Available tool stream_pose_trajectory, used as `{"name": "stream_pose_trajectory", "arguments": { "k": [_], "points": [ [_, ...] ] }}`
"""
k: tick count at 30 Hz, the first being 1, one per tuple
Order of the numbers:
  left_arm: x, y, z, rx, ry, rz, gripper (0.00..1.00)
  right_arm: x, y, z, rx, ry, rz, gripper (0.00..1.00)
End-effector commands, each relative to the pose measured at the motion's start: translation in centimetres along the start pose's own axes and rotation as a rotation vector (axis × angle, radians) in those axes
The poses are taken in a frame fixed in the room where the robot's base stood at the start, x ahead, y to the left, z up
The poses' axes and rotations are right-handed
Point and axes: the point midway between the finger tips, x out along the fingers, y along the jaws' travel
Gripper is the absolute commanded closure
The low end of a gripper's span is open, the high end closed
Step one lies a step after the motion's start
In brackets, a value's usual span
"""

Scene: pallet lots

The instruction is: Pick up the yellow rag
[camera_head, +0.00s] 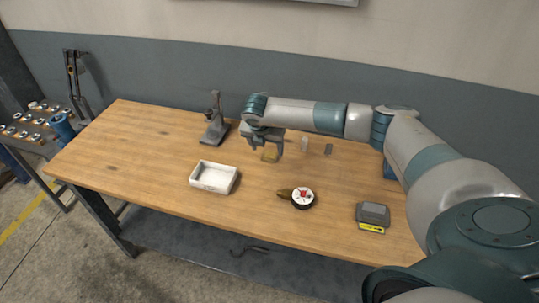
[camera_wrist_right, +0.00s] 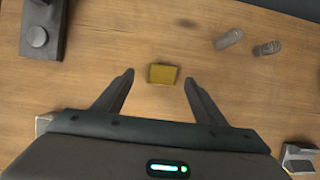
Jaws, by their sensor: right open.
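The yellow rag (camera_head: 269,155) is a small folded block lying on the wooden table (camera_head: 150,160), partly hidden by my right gripper (camera_head: 265,146) in the head view. In the right wrist view the rag (camera_wrist_right: 162,75) lies flat between and slightly beyond the tips of the open fingers (camera_wrist_right: 158,78). My right gripper is open and empty above it, pointing down. I cannot tell the exact height of the gap. My left gripper is not in view.
A white tray (camera_head: 203,184) stands at the front left of the rag. A dark metal stand (camera_head: 214,128) is behind and left. A round black item with a white face (camera_head: 303,197) and a grey device (camera_head: 373,213) lie to the right. Small pieces (camera_head: 328,149) lie right of the gripper.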

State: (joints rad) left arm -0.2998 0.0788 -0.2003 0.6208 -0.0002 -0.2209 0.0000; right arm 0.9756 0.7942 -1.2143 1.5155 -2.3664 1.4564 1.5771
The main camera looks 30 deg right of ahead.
Motion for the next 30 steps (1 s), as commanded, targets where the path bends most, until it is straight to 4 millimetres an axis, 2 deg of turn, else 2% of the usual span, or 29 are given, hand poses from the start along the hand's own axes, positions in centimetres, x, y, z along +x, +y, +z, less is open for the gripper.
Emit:
{"name": "stream_pose_trajectory", "arguments": {
  "k": [3, 10, 26, 30],
  "points": [
    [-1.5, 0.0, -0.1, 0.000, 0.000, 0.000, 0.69, 1.1, -0.5, -0.1, 0.001, 0.002, -0.004, 0.35],
    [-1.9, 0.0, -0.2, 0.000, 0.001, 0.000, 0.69, 3.4, -0.3, -0.2, 0.000, 0.000, -0.001, 0.35],
    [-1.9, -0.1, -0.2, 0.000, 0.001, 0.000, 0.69, 3.7, -0.4, -0.2, 0.000, 0.000, -0.001, 0.35],
    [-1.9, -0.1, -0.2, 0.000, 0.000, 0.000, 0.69, 3.7, -0.4, -0.2, 0.000, 0.000, -0.001, 0.69]
  ]
}}
